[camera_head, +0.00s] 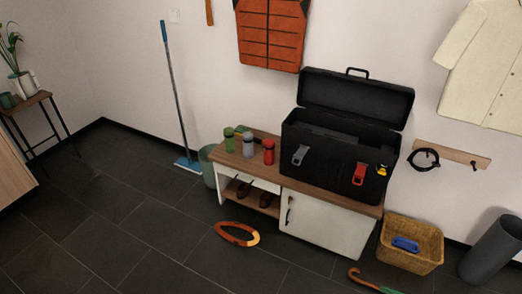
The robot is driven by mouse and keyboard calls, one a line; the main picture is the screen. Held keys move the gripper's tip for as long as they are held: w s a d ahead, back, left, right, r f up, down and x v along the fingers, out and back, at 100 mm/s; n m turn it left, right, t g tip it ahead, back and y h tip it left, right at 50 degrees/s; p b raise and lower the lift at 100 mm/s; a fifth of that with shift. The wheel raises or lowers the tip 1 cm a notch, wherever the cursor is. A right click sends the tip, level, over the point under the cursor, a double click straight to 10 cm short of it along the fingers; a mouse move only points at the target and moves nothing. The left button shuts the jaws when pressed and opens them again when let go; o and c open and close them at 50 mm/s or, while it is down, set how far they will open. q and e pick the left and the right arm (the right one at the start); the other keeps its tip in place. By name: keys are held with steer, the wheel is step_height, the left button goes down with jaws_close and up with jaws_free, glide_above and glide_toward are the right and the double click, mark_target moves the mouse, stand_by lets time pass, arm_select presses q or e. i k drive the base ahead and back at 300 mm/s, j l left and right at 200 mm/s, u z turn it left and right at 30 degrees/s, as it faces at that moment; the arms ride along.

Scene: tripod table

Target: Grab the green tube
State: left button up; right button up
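A small green cylinder (229,142), which looks like the green tube, stands upright at the left end of the low bench (268,176). A grey-lilac bottle (248,147) and a red bottle (268,152) stand to its right. Another small green piece shows just behind it, too small to make out. Neither of my grippers is in the head view.
A large open black toolbox (338,155) fills the bench's right part. A wicker basket (411,247) stands right of the bench. An orange ring-shaped object (237,234) and a green-and-orange curved handle (373,283) lie on the floor.

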mark_target(228, 132)
steer(key=i+j+z, duration=0.2)
steer(key=i, duration=0.35)
steer(key=i+j+z, duration=0.15)
steer(key=i, duration=0.45)
steer(key=i+j+z, duration=0.2)
steer(key=i+j, duration=0.15)
steer(key=i, duration=0.15)
steer(key=i+j+z, duration=0.2)
steer(key=i+j, duration=0.15)
steer(key=i, duration=0.2)
